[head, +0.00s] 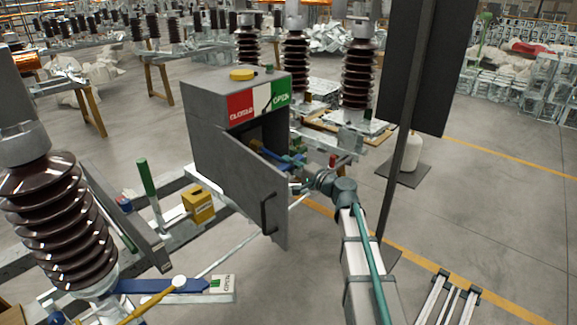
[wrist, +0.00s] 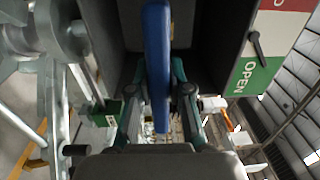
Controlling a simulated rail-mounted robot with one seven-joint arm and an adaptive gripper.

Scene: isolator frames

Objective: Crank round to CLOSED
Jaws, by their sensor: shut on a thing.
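The grey drive box (head: 215,130) stands in the middle of the head view with its door (head: 225,185) swung open. Its plate reads red CLOSED (head: 241,107) on the left and green OPEN (head: 281,95) on the right. The black pointer (wrist: 256,44) lies on the plate between the red and green fields. The blue crank (wrist: 157,70) runs between my fingers in the wrist view; part shows inside the box in the head view (head: 279,156). My gripper (wrist: 159,82) is shut on the crank at the box opening. The crank's shaft end is hidden.
The open door with its handle (head: 266,212) hangs left of my arm. A dark upright post and panel (head: 425,65) stands close on the right. Brown insulators (head: 358,75) stand behind the box, another (head: 60,220) at front left. A blue lever (head: 155,286) lies low in front.

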